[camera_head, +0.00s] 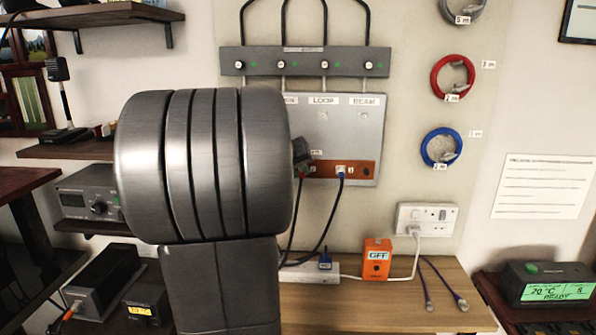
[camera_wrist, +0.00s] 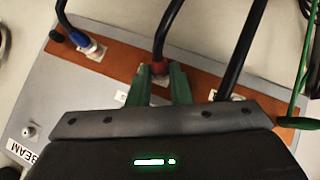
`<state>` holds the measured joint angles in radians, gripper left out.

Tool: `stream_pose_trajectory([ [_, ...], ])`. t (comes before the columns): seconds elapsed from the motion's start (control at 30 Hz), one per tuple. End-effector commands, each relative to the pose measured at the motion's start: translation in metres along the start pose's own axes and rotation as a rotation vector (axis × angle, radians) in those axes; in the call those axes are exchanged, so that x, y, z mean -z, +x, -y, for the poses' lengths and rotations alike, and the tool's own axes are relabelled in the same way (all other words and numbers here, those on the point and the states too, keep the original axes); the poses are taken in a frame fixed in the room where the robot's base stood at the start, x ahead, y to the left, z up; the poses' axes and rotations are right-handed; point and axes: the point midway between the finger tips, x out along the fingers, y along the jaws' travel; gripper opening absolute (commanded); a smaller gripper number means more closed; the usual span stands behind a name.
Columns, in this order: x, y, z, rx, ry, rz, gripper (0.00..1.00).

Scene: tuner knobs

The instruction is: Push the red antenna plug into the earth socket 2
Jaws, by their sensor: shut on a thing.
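The red antenna plug (camera_wrist: 159,68) is at the end of a black cable in the wrist view. My gripper (camera_wrist: 158,80) is shut on it, with a green finger on each side. The plug is over a pale socket plate on the orange-brown earth strip (camera_wrist: 122,68); how deep it sits cannot be told. I cannot read the socket number there.
A blue plug (camera_wrist: 90,48) sits in the neighbouring socket; it also shows in the head view (camera_head: 341,171). A black cable (camera_wrist: 243,48) and a green cable (camera_wrist: 246,30) pass close to my gripper. An orange box reading OFF (camera_head: 377,260) stands on the wooden shelf below.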

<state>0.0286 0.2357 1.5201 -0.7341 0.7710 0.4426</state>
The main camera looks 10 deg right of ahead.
Motion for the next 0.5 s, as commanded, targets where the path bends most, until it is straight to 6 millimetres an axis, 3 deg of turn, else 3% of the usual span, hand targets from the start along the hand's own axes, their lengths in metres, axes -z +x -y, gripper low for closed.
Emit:
stream_pose_trajectory([
  [0.27,0.0048,0.0053,0.0000,0.000,0.000,0.001,0.00],
  [0.3,0.0050,0.0055,0.0000,0.000,0.000,0.000,0.20],
  [0.4,0.0048,0.0053,0.0001,0.000,0.000,0.000,0.39],
  [0.5,0.0048,0.0052,0.0001,0.000,0.000,0.000,0.43],
])
